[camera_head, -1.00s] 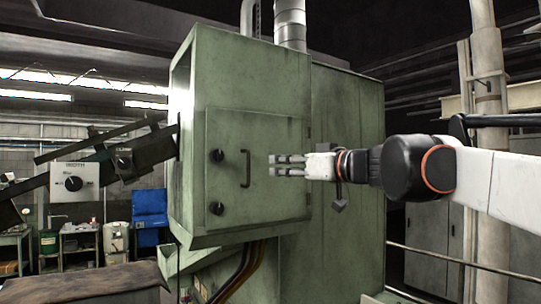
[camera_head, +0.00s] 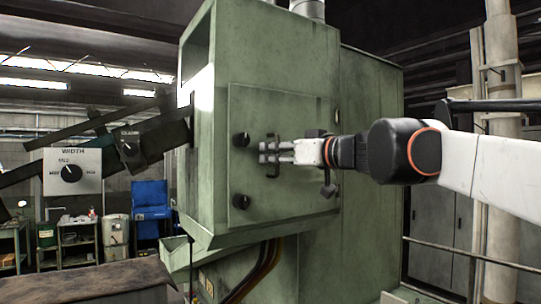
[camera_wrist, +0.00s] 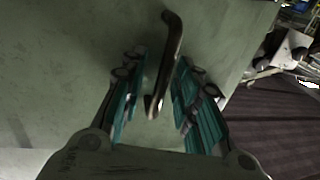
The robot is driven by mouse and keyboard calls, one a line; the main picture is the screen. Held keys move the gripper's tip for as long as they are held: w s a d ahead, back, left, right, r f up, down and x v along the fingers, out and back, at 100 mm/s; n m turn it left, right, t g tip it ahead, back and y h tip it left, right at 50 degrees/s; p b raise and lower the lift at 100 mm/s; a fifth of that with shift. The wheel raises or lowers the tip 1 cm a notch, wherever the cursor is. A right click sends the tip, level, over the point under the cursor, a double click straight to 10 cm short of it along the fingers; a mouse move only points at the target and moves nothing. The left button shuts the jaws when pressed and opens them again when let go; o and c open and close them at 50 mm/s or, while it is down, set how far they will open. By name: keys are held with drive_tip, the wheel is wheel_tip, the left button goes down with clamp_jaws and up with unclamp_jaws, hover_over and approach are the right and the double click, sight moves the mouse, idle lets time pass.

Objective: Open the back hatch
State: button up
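The back hatch (camera_head: 290,112) is a flat green panel on the side of the green machine housing, and it looks closed. Its dark bar handle (camera_head: 271,170) is partly hidden behind my fingers in the head view. My gripper (camera_head: 263,152) is at the handle. In the wrist view, my gripper (camera_wrist: 163,98) is open, with teal-padded fingers on either side of the handle (camera_wrist: 172,50). Gaps show between the handle and both fingers. Two black knobs, an upper one (camera_head: 242,140) and a lower one (camera_head: 241,202), sit at the hatch's left edge.
A grey box with a width dial (camera_head: 72,172) and a dark chute (camera_head: 150,140) stand left of the housing. A rail (camera_head: 475,263) runs at the lower right. A blue bin (camera_head: 151,203) and shelves are far behind at left.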

drive_tip(key=shift+s+r, duration=0.15)
clamp_jaws()
drive_tip(key=shift+d, duration=0.1)
